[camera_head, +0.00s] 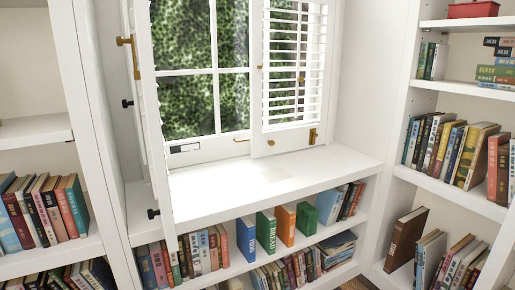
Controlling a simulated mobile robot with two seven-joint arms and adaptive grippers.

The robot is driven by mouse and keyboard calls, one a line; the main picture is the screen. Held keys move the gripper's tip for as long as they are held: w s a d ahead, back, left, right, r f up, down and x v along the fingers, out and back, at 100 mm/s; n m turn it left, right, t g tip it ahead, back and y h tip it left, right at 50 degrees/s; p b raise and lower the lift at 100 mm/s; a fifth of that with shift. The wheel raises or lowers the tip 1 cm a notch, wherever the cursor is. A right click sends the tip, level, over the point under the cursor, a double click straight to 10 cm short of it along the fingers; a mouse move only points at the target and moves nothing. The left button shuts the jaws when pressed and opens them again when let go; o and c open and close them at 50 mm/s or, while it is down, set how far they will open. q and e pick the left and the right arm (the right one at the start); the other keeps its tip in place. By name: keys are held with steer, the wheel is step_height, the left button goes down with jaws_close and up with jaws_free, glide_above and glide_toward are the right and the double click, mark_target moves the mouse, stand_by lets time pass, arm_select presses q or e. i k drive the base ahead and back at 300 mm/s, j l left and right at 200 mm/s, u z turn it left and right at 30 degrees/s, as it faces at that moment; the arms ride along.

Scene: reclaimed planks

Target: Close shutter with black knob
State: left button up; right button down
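A white window has two shutter panels. The left panel (152,110) stands swung open into the room, seen nearly edge-on, so its face is mostly hidden. A small black fitting (127,103) sticks out left of it and a second black fitting (153,213) sits lower down; I cannot tell which is a knob. A brass handle (135,55) is near its top. The right louvered panel (293,60) lies across the right part of the window, with a small round brass knob (271,143) at its bottom. Neither of my grippers is in view.
A white sill (270,178) under the window is bare. Below it are shelves with books, including a blue book (246,240) and a green book (266,231). Bookcases stand at left (35,133) and right (455,103). A red box (473,9) sits at upper right.

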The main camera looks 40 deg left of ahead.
mark_target(138, 11)
steer(key=u, duration=1.55)
